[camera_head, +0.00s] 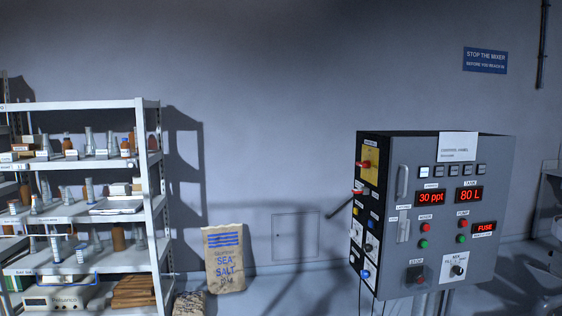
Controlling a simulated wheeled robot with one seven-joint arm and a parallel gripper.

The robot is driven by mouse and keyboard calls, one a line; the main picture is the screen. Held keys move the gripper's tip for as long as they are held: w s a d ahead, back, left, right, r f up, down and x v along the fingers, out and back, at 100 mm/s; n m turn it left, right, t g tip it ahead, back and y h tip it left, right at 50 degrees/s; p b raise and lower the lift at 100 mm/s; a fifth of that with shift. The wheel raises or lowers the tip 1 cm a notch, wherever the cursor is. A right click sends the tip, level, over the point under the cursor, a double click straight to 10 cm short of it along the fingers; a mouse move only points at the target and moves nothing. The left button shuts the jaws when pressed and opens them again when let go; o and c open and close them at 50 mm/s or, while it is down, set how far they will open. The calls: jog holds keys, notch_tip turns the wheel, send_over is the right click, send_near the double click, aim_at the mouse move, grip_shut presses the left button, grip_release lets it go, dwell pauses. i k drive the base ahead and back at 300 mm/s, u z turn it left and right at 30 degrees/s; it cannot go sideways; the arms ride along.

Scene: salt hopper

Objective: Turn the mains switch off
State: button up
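A grey control panel box (484,160) stands on a post at the right, with its front face and its black left side showing. On the upper part of that left side is a yellow plate (370,173) with a red switch handle (365,164), which looks like the mains switch. The label above it is too small to read. The handle looks about sideways, but I cannot tell its position for sure. My gripper is not in view.
The panel front has red displays (430,198), a lit FUSE sign (483,228), buttons and a knob (457,270). Shelves (148,205) with bottles stand at the left. A sea salt sack (225,259) leans on the wall. The floor between sack and panel looks open.

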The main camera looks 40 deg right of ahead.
aim_at(366, 164)
jog(key=u, duration=0.25)
jog(key=i, duration=1.3)
jog(key=z, duration=0.65)
jog(key=i, duration=1.35)
jog(key=z, duration=0.85)
